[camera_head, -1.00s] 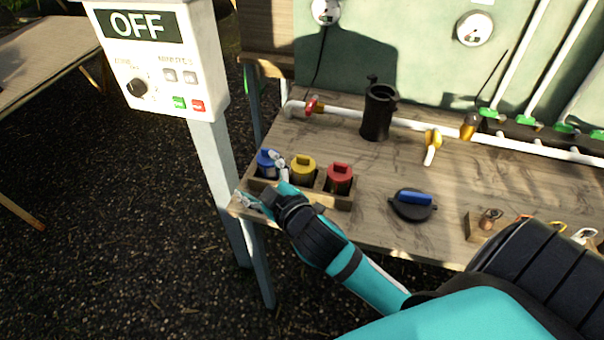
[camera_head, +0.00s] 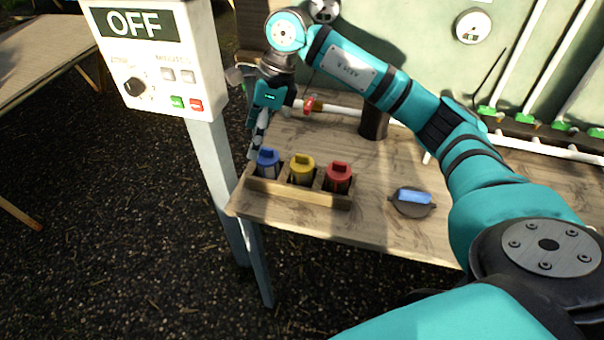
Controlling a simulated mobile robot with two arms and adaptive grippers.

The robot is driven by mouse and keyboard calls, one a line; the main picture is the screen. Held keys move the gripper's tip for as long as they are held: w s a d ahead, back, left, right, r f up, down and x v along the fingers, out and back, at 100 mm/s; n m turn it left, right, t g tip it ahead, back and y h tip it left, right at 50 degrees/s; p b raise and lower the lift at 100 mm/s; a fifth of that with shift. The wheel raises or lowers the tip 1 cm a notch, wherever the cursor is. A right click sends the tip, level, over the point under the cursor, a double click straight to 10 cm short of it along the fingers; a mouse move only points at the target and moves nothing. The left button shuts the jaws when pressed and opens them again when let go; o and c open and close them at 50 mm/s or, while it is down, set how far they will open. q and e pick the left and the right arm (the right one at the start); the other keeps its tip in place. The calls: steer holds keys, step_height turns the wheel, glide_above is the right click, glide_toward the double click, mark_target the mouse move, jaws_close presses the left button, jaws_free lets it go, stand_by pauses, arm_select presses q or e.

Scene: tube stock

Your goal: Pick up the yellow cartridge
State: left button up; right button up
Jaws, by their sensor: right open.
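The yellow cartridge (camera_head: 302,168) stands upright in the middle slot of a wooden holder (camera_head: 300,193) near the table's left front corner. A blue cartridge (camera_head: 268,162) stands in the slot to its left and a red cartridge (camera_head: 338,177) in the slot to its right. My right gripper (camera_head: 256,150) points down just behind and left of the blue cartridge. It is open and holds nothing that I can see; its far finger is partly hidden. The yellow cartridge is apart from the gripper. My left gripper is not in view.
A control box reading OFF (camera_head: 152,62) stands on a post left of the table. A black cylinder (camera_head: 374,124) is partly behind my arm. A black lid with a blue handle (camera_head: 413,202) lies right of the holder. White pipes and a green panel (camera_head: 420,60) are behind.

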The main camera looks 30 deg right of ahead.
steer(key=d+r+m+h, duration=0.1)
steer(key=d+r+h, duration=0.25)
steer(key=d, duration=0.75)
steer(key=p, duration=0.1)
glide_toward(302, 163)
steer(key=shift+g+h, duration=0.35)
steer(key=shift+g, duration=0.05)
steer(key=f, duration=0.3)
steer(key=w+f, duration=0.1)
steer(key=f, duration=0.2)
steer(key=shift+w+d, duration=0.25)
steer(key=f+p, duration=0.1)
steer(key=f, duration=0.2)
steer(key=f+p, duration=0.1)
steer(key=f, duration=0.1)
steer(key=shift+s+a+p, duration=0.2)
steer(key=shift+a+p, duration=0.15)
steer(key=shift+f, duration=0.3)
steer(key=c, duration=1.2)
steer(key=shift+r, duration=0.1)
steer(key=shift+c, duration=0.2)
step_height(302, 163, up, 10)
steer(key=b, duration=0.2)
steer(key=shift+w+b, duration=0.1)
steer(key=shift+b, duration=0.25)
